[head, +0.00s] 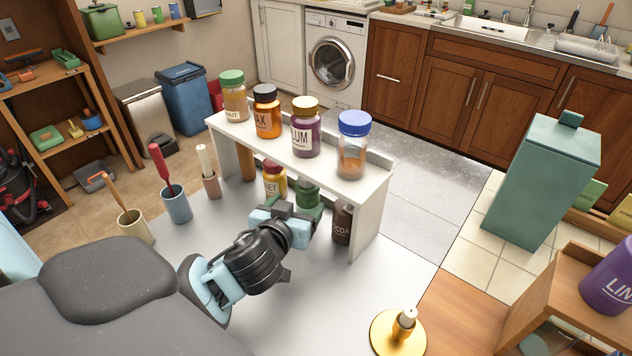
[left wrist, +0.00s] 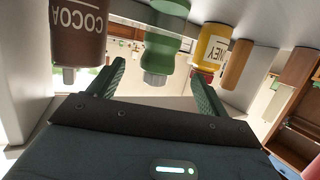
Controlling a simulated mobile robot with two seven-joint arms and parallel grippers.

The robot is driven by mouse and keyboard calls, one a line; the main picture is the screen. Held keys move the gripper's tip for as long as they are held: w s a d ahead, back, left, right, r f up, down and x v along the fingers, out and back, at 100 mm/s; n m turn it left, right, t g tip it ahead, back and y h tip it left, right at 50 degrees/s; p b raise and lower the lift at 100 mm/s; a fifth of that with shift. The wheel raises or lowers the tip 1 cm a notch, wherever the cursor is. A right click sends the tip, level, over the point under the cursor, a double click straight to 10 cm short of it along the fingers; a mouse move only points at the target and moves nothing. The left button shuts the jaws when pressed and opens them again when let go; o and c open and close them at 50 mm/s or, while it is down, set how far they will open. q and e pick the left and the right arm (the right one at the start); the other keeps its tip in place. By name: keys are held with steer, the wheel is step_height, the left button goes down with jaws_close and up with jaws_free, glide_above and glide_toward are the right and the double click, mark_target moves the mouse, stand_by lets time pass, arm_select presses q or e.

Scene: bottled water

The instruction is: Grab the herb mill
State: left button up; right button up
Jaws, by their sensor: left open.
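A green mill with a grey end, which I take for the herb mill (head: 309,196), stands under the white shelf and is partly hidden behind my left gripper (head: 292,222). In the left wrist view the herb mill (left wrist: 165,40) appears upside down, straight ahead between the two spread fingers of the left gripper (left wrist: 157,74). The fingers are open, one on each side in the picture. I cannot tell whether they reach around it; no grip on it shows. My right gripper is not in view.
The white shelf (head: 345,183) overhead carries several jars. Utensil cups (head: 177,205) stand left, a gold candle holder (head: 398,335) in front.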

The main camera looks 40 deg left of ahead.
mark_target(308, 191)
arm_select(q)
steer(key=shift+w, duration=0.15)
steer(key=shift+w+a, duration=0.15)
steer(key=shift+w, duration=0.2)
steer(key=shift+x, duration=3.45)
steer(key=shift+f, duration=0.2)
steer(key=shift+c, duration=0.4)
steer(key=c, duration=1.1)
steer(key=shift+o, duration=0.2)
